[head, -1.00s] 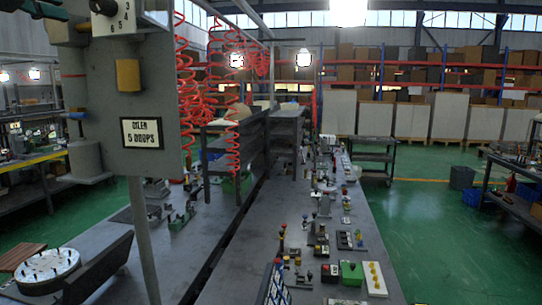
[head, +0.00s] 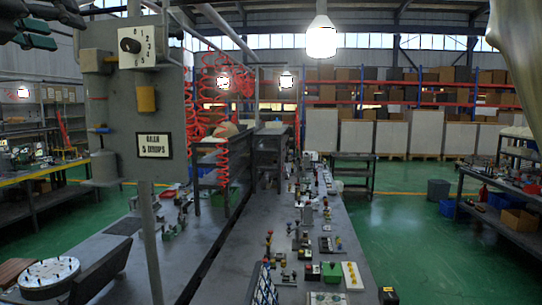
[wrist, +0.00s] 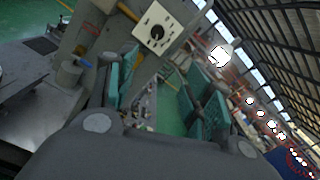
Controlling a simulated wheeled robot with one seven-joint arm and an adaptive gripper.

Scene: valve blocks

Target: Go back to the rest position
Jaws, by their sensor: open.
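My gripper (wrist: 160,88) shows in the wrist view with two teal fingers spread apart and nothing between them. In the head view, dark green parts of my gripper (head: 35,28) show at the top left, beside the grey panel (head: 120,95). The panel carries a white dial plate (head: 137,47) with a black knob, a yellow block (head: 146,99) and a sign reading "5 DROPS" (head: 154,146). The dial plate also shows in the wrist view (wrist: 157,31), beyond the fingers. The gripper appears apart from the panel in the head view.
A long grey bench (head: 225,272) holds several small valve blocks. A white round plate (head: 48,274) sits at lower left. Red coiled hoses (head: 222,150) hang behind the panel. The green floor (head: 410,235) at right is open. A pale curved shape blocks the upper right corner.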

